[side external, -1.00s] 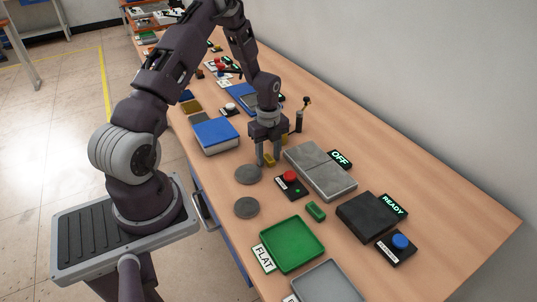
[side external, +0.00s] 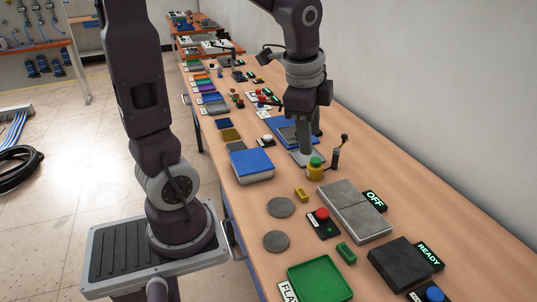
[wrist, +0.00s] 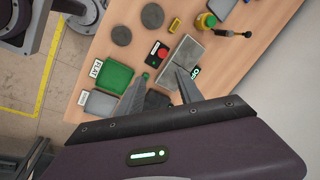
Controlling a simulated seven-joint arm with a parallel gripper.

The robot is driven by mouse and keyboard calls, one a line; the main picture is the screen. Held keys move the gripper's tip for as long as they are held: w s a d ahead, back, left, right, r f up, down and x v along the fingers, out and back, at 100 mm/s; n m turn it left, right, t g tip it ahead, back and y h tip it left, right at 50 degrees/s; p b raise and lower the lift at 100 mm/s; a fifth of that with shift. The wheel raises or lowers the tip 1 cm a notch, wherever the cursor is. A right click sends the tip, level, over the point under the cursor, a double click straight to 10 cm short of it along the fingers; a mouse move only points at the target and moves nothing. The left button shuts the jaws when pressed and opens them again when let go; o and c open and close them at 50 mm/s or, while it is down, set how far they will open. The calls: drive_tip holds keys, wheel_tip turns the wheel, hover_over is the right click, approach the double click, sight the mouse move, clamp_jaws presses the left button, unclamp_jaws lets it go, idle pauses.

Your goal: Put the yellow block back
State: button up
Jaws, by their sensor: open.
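The small yellow block (side external: 301,195) lies on the table between the grey disc and the yellow base of a green-topped button. It also shows in the wrist view (wrist: 174,25), near the top middle, apart from my fingers. My gripper (side external: 306,150) is raised behind the block, in line with the green-topped button in the side view. Its fingers (wrist: 162,88) are spread with nothing between them. The gap between the fingertips and the table cannot be judged exactly.
A grey two-part slab (side external: 355,210) with an OFF sign, a red button (side external: 322,215), a green block (side external: 346,252), a green tray (side external: 320,283) and a dark READY box (side external: 403,262) stand nearby. A lever (side external: 337,155) rises beside the green-topped button (side external: 315,168). Two discs (side external: 280,207) lie left.

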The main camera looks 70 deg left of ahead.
drive_tip(key=s+d+r+n+t+h, duration=0.1)
drive_tip(key=s+d+r+n+t, duration=0.2)
drive_tip(key=s+d+n, duration=0.5)
drive_tip(key=s, duration=0.5)
drive_tip(key=shift+s+r+n+h, duration=0.2)
drive_tip(key=shift+n+h, duration=0.1)
drive_tip(key=shift+d, duration=0.1)
